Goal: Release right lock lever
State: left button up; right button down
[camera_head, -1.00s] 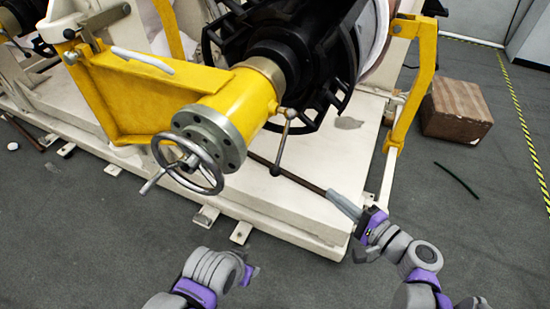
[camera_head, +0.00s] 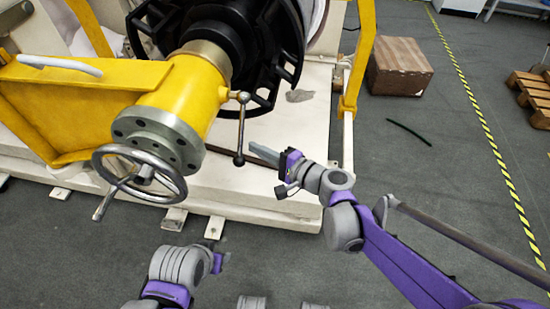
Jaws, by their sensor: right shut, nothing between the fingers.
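The right lock lever (camera_head: 241,130) is a thin metal rod with ball ends. It hangs nearly upright from the right side of the yellow cylinder (camera_head: 190,97). My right gripper (camera_head: 256,150) is shut and empty. Its grey fingers point left, with their tips just right of the lever's lower end. In this view they look close to it, but I cannot tell whether they touch. My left gripper (camera_head: 221,262) is low in the picture, in front of the machine and away from the lever. Its fingers are too hidden to judge.
A spoked handwheel (camera_head: 178,188) and a grey bolted flange (camera_head: 130,125) are left of the lever. A large black reel (camera_head: 285,50) is behind it. A yellow post (camera_head: 358,60) and a cardboard box (camera_head: 400,70) are to the right. The floor at right is mostly clear.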

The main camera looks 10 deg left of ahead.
aim_at(244, 159)
pick_arm(q)
jog(key=shift+f, duration=0.15)
pick_arm(e)
jog(key=shift+s+a+r, duration=0.15)
jog(key=shift+s+r, duration=0.05)
jog(key=shift+s, duration=0.45)
jog(key=shift+s+a+r, duration=0.15)
jog(key=shift+s+r, duration=0.05)
jog(key=shift+s, duration=0.4)
jog(key=shift+s+a+r, duration=0.15)
jog(key=shift+s+r, duration=0.05)
jog(key=shift+s, duration=0.45)
jog(key=shift+s+r+p, duration=0.9)
jog(key=shift+s+p, duration=0.15)
jog(key=shift+s, duration=0.15)
pick_arm(q)
notch_tip(244, 159, up, 2)
jog(key=shift+s+r, duration=0.1)
jog(key=shift+r, duration=0.15)
pick_arm(e)
jog(key=shift+f, duration=0.1)
